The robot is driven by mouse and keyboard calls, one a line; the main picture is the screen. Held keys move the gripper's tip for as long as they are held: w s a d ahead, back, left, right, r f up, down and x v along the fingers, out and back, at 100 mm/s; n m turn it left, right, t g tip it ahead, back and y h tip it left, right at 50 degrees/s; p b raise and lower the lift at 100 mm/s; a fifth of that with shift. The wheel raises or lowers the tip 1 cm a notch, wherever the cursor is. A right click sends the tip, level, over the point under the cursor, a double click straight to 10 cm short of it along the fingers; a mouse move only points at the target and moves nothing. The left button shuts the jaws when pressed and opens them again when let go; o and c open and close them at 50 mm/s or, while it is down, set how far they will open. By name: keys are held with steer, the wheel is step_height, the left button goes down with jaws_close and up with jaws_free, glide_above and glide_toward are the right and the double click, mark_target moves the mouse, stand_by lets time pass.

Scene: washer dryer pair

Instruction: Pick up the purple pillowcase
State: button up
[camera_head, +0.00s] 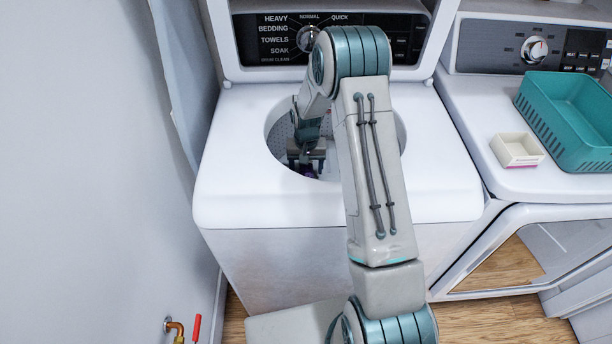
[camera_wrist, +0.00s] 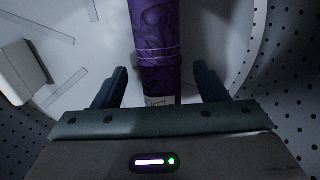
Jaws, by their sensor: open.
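The purple pillowcase (camera_wrist: 158,45) shows in the wrist view as a long, rolled or folded purple bundle with a dark pattern. It runs from the top edge down to between my fingers. My gripper (camera_wrist: 160,85) is open, with one dark finger on each side of the bundle and a visible gap on both sides. In the head view my gripper (camera_head: 307,168) reaches down into the round opening of the top-loading washer (camera_head: 240,195). Only a small purple patch (camera_head: 308,173) shows below it there. The rest of the pillowcase is hidden by the gripper and the washer's rim.
The perforated drum wall (camera_wrist: 290,100) curves close on the right in the wrist view. A pale block-like part (camera_wrist: 18,70) stands at the left. On the machine to the right are a teal basket (camera_head: 570,120) and a small white box (camera_head: 517,150). A wall (camera_head: 90,150) stands left of the washer.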

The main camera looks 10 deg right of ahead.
steer(key=shift+f, duration=1.25)
steer(key=c, duration=1.1)
steer(key=shift+r, duration=0.1)
